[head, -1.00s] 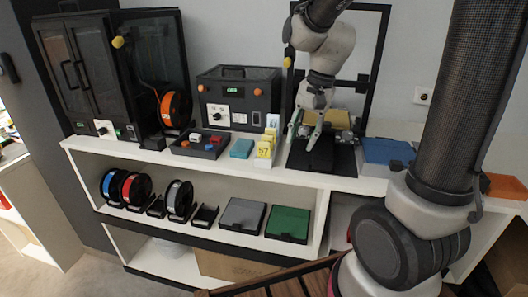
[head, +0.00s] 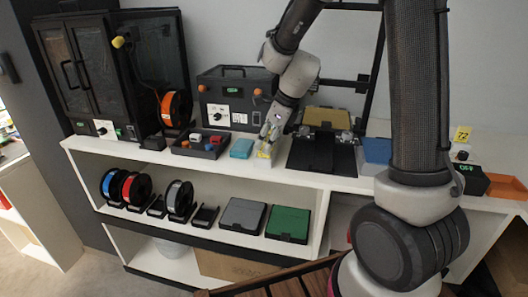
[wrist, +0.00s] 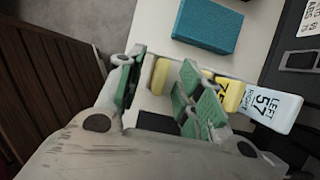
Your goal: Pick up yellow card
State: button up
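A yellow card (wrist: 160,76) stands nearest in the wrist view, between the green-padded fingers of my open gripper (wrist: 158,88); a gap shows on its left, and contact on the right cannot be told. In the head view a yellow card (head: 264,154) shows low at the fingertips of my gripper (head: 266,148). A second yellow card (wrist: 229,96) with a partly hidden number is behind the right finger. Beside it is a white and light-blue card (wrist: 268,108) marked 57. The cards stand in a row on the white shelf top.
A teal box (head: 241,148) lies just left of the cards, and a black tray (head: 203,146) with small blocks is further left. A black platform machine (head: 322,152) stands close on the right. A dark control box (head: 240,98) is behind.

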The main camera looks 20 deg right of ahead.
jog(key=shift+x, duration=0.8)
grip_shut()
jog(key=shift+r, duration=0.1)
notch_tip(320, 180, up, 10)
jog(key=shift+f, duration=0.1)
